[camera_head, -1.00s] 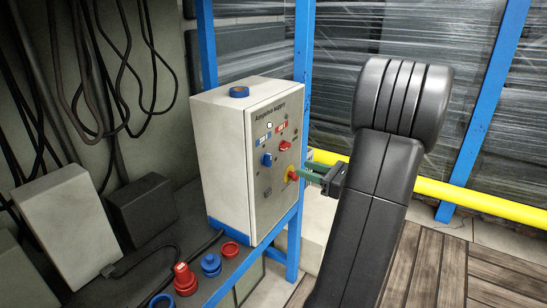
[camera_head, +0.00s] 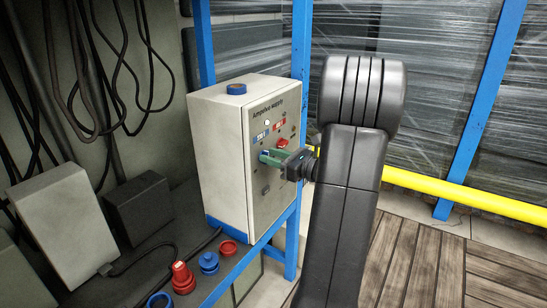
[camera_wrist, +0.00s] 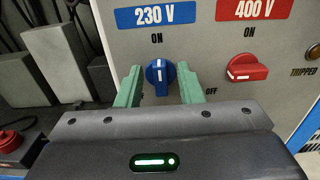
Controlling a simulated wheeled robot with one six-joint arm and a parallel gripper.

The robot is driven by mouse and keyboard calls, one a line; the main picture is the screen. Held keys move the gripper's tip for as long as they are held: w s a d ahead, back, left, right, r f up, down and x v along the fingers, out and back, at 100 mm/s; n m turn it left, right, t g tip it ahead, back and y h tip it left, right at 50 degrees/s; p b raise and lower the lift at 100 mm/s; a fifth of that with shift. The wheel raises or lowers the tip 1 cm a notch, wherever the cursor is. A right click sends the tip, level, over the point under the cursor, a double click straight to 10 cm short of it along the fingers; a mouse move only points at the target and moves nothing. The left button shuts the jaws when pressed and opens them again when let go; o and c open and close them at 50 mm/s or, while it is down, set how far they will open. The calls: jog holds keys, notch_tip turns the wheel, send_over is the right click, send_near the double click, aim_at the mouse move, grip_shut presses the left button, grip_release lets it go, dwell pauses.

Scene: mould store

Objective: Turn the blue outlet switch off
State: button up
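The blue outlet switch (camera_wrist: 160,78) is a round knob under the blue 230 V label (camera_wrist: 155,17).
A red switch (camera_wrist: 243,68) under the red 400 V label (camera_wrist: 257,8) is just right of the right finger. A TRIPPED indicator is at the far right. Red and blue plugs (camera_head: 183,277) lie on the dark shelf below. A yellow rail (camera_head: 460,193) runs behind my arm.

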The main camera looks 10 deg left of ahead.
grip_shut()
jog(key=shift+n+b, duration=0.35)
jog(key=shift+n, duration=0.05)
jog(key=n+b, duration=0.5)
jog(key=b, duration=0.1)
jog(key=f+n+b, duration=0.1)
jog(key=n+b, duration=0.5)
jog(key=s+n+b, duration=0.1)
jog(key=n+b, duration=0.5)
jog(key=shift+a+f, duration=0.15)
jog(key=shift+o, duration=0.5)
grip_release()
